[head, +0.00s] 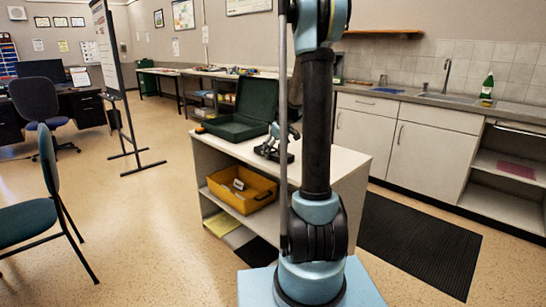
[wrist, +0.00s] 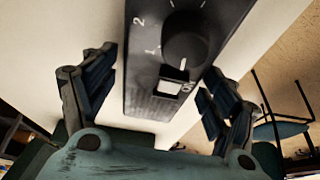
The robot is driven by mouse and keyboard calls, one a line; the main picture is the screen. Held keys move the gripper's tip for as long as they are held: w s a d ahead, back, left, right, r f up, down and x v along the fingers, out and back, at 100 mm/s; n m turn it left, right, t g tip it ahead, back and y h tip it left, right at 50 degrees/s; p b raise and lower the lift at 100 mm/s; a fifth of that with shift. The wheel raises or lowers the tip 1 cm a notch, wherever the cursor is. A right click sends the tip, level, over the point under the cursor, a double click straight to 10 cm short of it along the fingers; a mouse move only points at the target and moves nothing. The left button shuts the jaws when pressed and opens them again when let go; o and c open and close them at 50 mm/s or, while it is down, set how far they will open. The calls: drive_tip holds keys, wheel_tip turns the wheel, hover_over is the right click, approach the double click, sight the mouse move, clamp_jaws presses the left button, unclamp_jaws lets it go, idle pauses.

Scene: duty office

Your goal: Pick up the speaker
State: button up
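In the wrist view a black box-shaped device (wrist: 184,52), which I take to be the speaker, has a round knob, the marks 1 and 2, and a small white switch marked ON. It runs out of the top of the picture. My gripper (wrist: 158,65) has one finger on each side of it. A light gap shows beside the left finger; whether the right finger touches it is unclear. In the head view my gripper (head: 272,148) is low over the white top of the shelf unit (head: 335,162).
An open dark green case (head: 243,112) lies on the unit just left of my gripper. A yellow bin (head: 243,190) is on the shelf below. A sink counter (head: 395,96) stands behind to the right. Chairs (head: 30,222) and a whiteboard stand (head: 112,75) are at left.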

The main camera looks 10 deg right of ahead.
drive_tip(key=c, duration=1)
drive_tip(key=shift+r, duration=0.15)
